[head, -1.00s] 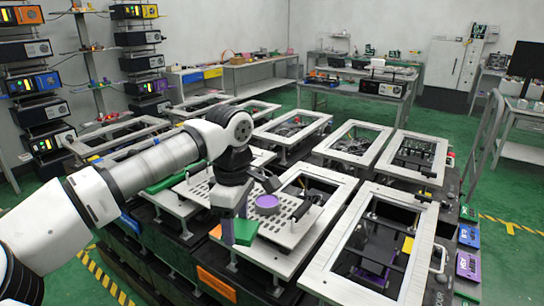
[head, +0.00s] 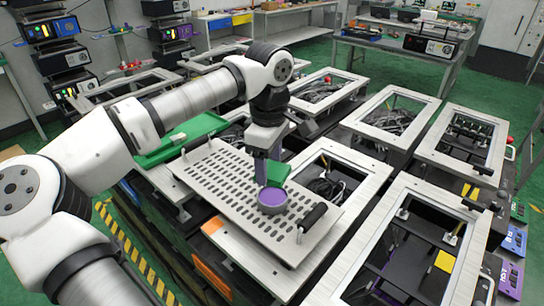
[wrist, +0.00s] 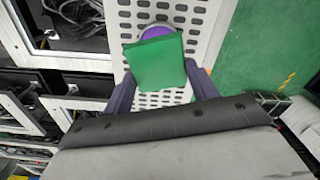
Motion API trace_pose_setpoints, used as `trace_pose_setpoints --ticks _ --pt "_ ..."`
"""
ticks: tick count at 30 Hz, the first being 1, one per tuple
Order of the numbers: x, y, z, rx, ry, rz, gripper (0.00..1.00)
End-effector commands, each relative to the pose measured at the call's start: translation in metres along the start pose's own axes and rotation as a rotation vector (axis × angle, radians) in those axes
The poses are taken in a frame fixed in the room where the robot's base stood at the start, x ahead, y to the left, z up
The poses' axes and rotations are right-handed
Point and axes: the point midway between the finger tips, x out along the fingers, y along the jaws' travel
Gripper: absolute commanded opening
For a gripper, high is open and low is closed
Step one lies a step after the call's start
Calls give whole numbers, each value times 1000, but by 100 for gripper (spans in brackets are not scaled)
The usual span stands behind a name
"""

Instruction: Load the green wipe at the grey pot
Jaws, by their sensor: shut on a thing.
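The green wipe (head: 276,173) is a flat green square held between the purple fingers of my gripper (head: 265,172). In the wrist view the wipe (wrist: 157,62) spans the gap between the fingers of my gripper (wrist: 160,82). The grey pot (head: 272,207) is a short round cup with a purple top, standing on a perforated plate. The wipe is just behind and above the pot's far rim in the head view. In the wrist view it partly covers the pot's purple top (wrist: 157,30). Whether wipe and pot touch is unclear.
The perforated plate (head: 215,180) carries a black bar handle (head: 313,215) right of the pot. A green tray (head: 180,140) lies at its far left. Open metal frames (head: 385,250) with cables and dark parts surround it. The green floor is open beyond.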

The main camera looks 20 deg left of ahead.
Motion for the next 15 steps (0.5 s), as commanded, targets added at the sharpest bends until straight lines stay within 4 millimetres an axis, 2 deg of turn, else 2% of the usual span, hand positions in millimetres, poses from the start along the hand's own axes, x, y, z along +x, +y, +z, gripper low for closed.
trace_pose_setpoints --ticks 15 --pt "51 0 0 1 1 0 40"
